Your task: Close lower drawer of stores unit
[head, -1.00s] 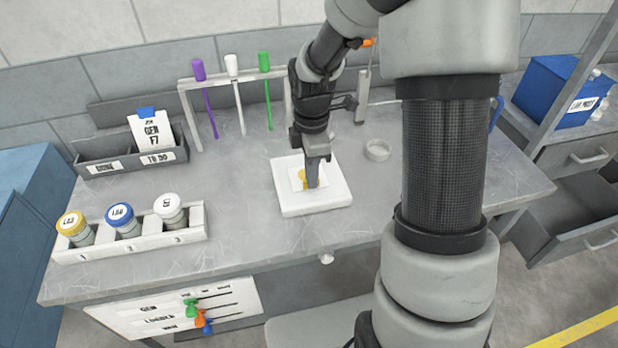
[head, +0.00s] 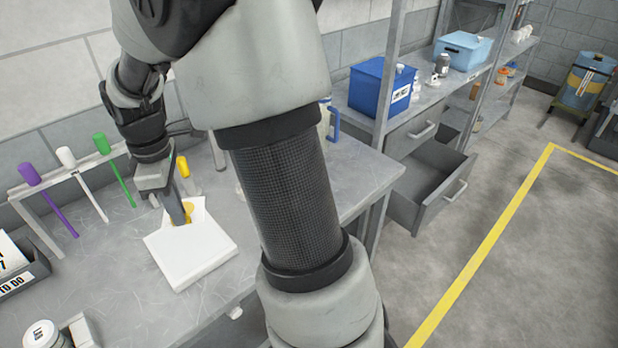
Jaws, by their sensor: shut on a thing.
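The stores unit is the grey metal unit at the right, with its upper drawer (head: 408,148) shut. Its lower drawer (head: 416,208) is pulled out, showing an empty-looking inside and a pale bar handle (head: 455,193) on its front. My gripper (head: 180,215) is far to the left, over the workbench, pointing down at a white pad (head: 190,254). Its fingers are shut at a thin white piece with a yellow patch (head: 188,212) on that pad; the exact grip is hard to see. My arm hides part of the bench between gripper and unit.
A blue bin (head: 380,87) and a light blue bin (head: 463,50) stand on the shelving above the drawers. A rack with coloured-top sticks (head: 65,157) stands at the bench's back. Floor in front of the drawer is clear, with a yellow line (head: 490,250).

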